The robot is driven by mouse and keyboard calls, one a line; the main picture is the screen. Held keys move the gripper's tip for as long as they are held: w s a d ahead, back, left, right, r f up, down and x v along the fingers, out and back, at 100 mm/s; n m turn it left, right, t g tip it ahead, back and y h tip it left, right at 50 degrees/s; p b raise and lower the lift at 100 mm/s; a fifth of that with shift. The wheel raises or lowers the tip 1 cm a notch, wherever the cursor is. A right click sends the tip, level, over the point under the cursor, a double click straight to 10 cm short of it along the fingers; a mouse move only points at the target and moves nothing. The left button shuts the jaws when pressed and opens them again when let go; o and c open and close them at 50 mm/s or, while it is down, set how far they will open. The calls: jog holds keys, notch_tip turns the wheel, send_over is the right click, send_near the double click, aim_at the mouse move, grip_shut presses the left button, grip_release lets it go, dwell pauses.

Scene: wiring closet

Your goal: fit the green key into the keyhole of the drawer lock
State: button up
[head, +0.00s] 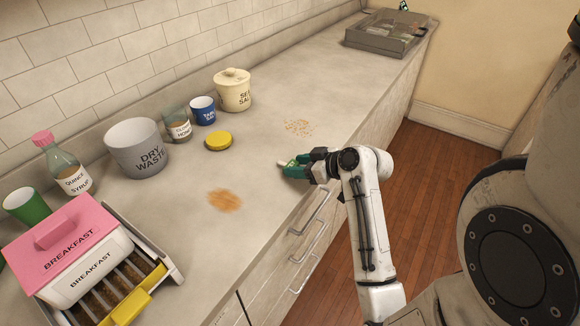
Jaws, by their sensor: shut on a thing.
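My gripper (304,167) is at the front edge of the counter, right of the middle of the view. It is shut on a small green thing (292,169) with a pale tip pointing left. Its shape is too small and too covered by the fingers to tell whether it is a key. It is low over the counter; I cannot tell whether it touches. Drawer fronts with metal handles (312,212) are below the counter edge, beside my arm. No drawer lock or keyhole can be made out.
The counter (265,185) holds an orange spill (225,201), crumbs (298,128), a yellow lid (218,141), a dry waste bin (138,158), a sea salt jar (233,97) and a pink-lidded breakfast box (75,250). A grey tray (385,42) stands at the far end.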

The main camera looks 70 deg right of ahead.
jog(key=shift+r+p, duration=0.35)
jog(key=shift+r, duration=0.15)
notch_tip(320, 180, up, 6)
jog(key=p, duration=0.5)
jog(key=shift+r+p, duration=0.25)
jog(key=shift+p, duration=0.05)
